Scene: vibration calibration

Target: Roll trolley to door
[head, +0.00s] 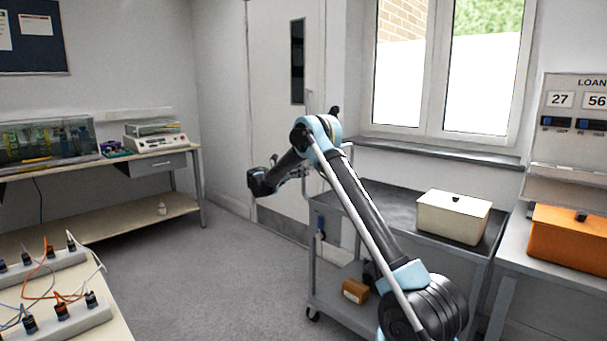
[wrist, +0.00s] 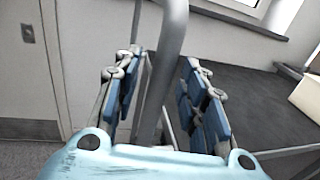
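The grey trolley (head: 335,304) stands below the window at the right of the head view, its left end toward the door. Its dark top (wrist: 255,95) fills the right of the wrist view. The door (head: 272,130) is closed, behind and left of the trolley; it also shows in the wrist view (wrist: 22,85). My gripper (wrist: 165,100) is open, with its blue-padded fingers on either side of a grey bar (wrist: 172,40), seemingly the trolley's handle. Gaps show between bar and pads. In the head view my gripper (head: 292,174) is small and partly hidden by my arm.
A bench with an orange box (head: 568,240) adjoins on the right. A bench (head: 160,208) stands on the left. The floor (head: 205,275) between is clear.

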